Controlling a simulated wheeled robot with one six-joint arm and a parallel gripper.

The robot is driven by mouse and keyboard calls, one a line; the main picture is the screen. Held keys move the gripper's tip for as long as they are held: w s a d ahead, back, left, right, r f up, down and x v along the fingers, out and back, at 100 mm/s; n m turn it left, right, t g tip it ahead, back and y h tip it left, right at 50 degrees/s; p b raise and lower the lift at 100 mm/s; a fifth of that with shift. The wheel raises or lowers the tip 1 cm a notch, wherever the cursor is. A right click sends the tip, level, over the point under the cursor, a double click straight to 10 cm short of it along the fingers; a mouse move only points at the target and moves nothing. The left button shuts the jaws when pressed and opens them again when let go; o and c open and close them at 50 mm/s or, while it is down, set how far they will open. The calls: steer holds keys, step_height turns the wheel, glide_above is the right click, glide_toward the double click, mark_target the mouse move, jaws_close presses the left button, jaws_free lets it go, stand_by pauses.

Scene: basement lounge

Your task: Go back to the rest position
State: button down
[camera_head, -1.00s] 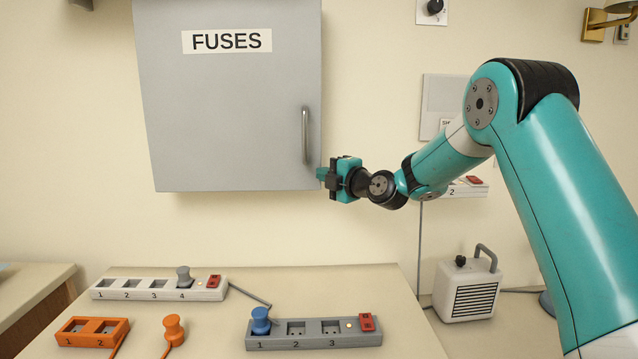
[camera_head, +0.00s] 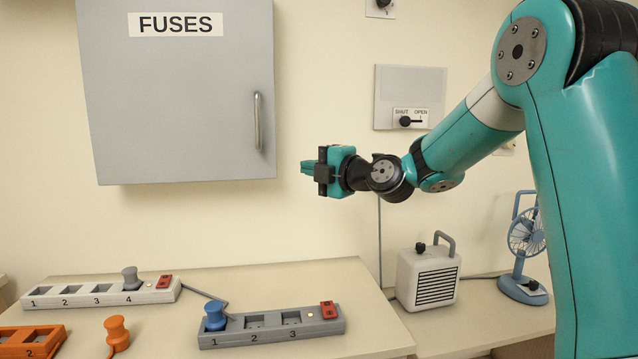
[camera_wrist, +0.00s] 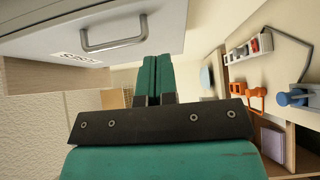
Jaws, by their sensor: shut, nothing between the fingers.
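My gripper (camera_head: 308,169) is in the middle of the head view, to the right of the grey fuse cabinet (camera_head: 180,100) and clear of its handle (camera_head: 258,122). Its teal fingers (camera_wrist: 156,75) lie together in the wrist view, with nothing between them. The cabinet door is shut. In the wrist view the cabinet handle (camera_wrist: 113,35) shows above and to the left of the fingers. The arm reaches in from the right of the head view.
A grey power strip (camera_head: 270,328) with a blue plug (camera_head: 214,317), a white strip (camera_head: 100,291), an orange strip (camera_head: 30,340) and an orange plug (camera_head: 117,333) are on the table. A heater (camera_head: 427,277) and blue fan (camera_head: 525,245) stand at right.

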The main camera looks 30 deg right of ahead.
steer(key=s+a+f+m+g+y+p, duration=0.25)
steer(key=s+a+m+g, duration=0.4)
steer(key=s+a, duration=0.7)
steer(key=s+f+m+g+h+p, duration=0.2)
steer(key=s+m+g, duration=0.2)
steer(key=s, duration=0.7)
steer(key=s+a+f+m+g+h+p, duration=0.1)
steer(key=s+g, duration=0.5)
steer(key=s, duration=0.6)
step_height(320, 180, down, 3)
steer(key=m+h+p, duration=0.1)
steer(key=m+h, duration=0.1)
steer(key=m, duration=0.1)
steer(key=shift+r+m, duration=0.2)
steer(key=shift+m, duration=0.15)
steer(key=shift+a, duration=0.1)
